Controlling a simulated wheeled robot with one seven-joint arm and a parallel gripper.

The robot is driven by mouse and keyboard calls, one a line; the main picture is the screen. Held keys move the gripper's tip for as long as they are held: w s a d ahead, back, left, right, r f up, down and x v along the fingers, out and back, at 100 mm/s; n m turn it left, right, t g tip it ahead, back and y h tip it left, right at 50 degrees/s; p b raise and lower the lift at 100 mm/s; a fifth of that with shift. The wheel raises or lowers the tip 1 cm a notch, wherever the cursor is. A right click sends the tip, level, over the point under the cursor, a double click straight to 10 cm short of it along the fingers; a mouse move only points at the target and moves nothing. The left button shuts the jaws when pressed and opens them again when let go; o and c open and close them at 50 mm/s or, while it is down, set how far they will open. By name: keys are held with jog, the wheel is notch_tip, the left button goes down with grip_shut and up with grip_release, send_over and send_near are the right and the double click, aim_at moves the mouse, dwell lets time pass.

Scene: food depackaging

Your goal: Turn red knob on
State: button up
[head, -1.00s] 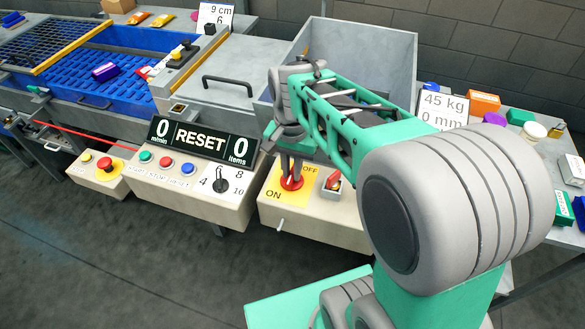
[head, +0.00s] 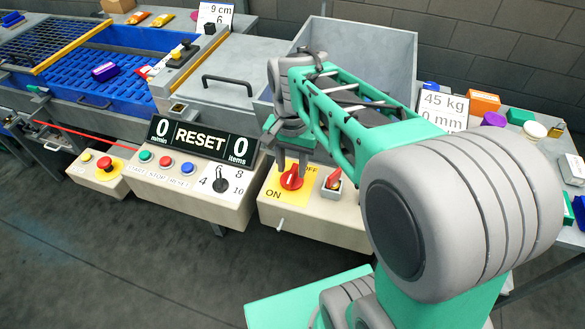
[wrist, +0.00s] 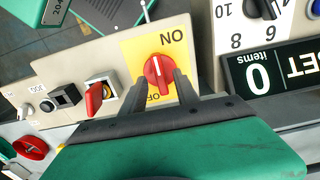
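The red knob (head: 291,178) sits on a yellow plate (head: 272,187) with ON at its lower left and OFF at its upper right in the head view. In the wrist view my gripper (wrist: 160,84) has one finger on each side of the knob, with gaps between. It holds nothing. Part of the word OFF is hidden by a finger.
A smaller red switch (head: 333,181) stands just right of the yellow plate. The control box with the RESET display (head: 200,137) is to the left. A grey bin (head: 375,50) rises behind my gripper. The floor in front is clear.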

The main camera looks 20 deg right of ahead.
aim_at(292, 174)
notch_tip(292, 174, up, 6)
jog(key=shift+r, duration=0.1)
jog(key=shift+s, duration=0.1)
jog(key=s+f+n+t, duration=0.1)
jog(key=s+n, duration=0.1)
jog(key=s+f+n+t, duration=0.1)
jog(key=s+f+n, duration=0.1)
jog(key=s+f+n+t, duration=0.1)
jog(key=s+n, duration=0.2)
jog(key=shift+a+f, duration=0.25)
jog(key=shift+f, duration=0.15)
jog(key=shift+s+f+n, duration=0.25)
jog(key=shift+f+n, duration=0.05)
jog(key=shift+f, duration=0.05)
